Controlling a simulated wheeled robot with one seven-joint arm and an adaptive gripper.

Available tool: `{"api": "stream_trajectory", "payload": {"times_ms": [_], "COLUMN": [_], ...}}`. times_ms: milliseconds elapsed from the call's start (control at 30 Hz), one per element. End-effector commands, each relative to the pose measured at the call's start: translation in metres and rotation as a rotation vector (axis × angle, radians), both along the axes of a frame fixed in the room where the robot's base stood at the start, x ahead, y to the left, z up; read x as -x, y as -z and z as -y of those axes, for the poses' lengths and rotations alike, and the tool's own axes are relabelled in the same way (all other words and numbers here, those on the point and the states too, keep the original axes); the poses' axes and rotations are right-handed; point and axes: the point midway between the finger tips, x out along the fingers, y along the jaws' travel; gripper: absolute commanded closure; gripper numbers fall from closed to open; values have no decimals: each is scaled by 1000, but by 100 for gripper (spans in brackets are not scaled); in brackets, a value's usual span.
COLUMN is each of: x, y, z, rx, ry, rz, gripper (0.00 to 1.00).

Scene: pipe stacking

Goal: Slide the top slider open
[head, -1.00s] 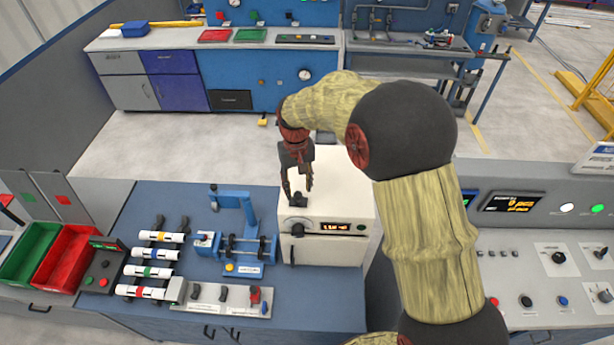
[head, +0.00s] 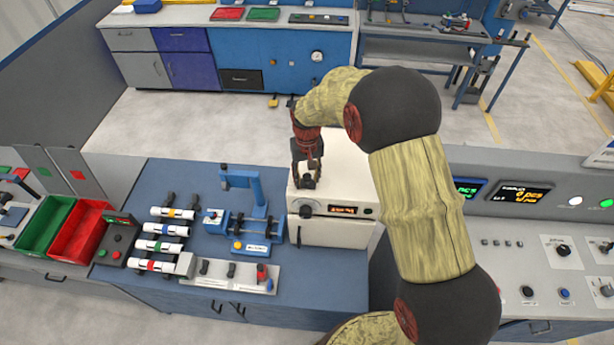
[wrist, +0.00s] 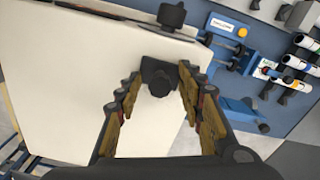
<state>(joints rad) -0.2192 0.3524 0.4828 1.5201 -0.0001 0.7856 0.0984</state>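A white box (head: 350,163) stands on the blue bench, with a lit display and a round black knob on its front. The black handle of the top slider (wrist: 157,76) shows in the wrist view, on the box's pale top. My gripper (head: 307,178) is low over the left part of the box top in the head view and covers the handle there. In the wrist view my gripper (wrist: 157,78) is open, its two fingers on either side of the handle with gaps visible. Whether the fingertips touch the box top cannot be told.
Left of the box are a blue clamp fixture (head: 240,205), several white pipes with coloured bands (head: 165,230) and a small switch panel (head: 230,275). Red bin (head: 82,228) and green bin (head: 46,225) lie further left. A grey control console (head: 540,260) stands right.

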Motion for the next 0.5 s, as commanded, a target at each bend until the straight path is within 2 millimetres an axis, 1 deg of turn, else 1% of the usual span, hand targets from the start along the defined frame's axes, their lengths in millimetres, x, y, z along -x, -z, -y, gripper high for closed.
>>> {"api": "stream_trajectory", "payload": {"times_ms": [100,500], "x": [0,0], "y": [0,0], "z": [0,0], "rx": [0,0], "ry": [0,0], "rz": [0,0], "gripper": [63,86]}}
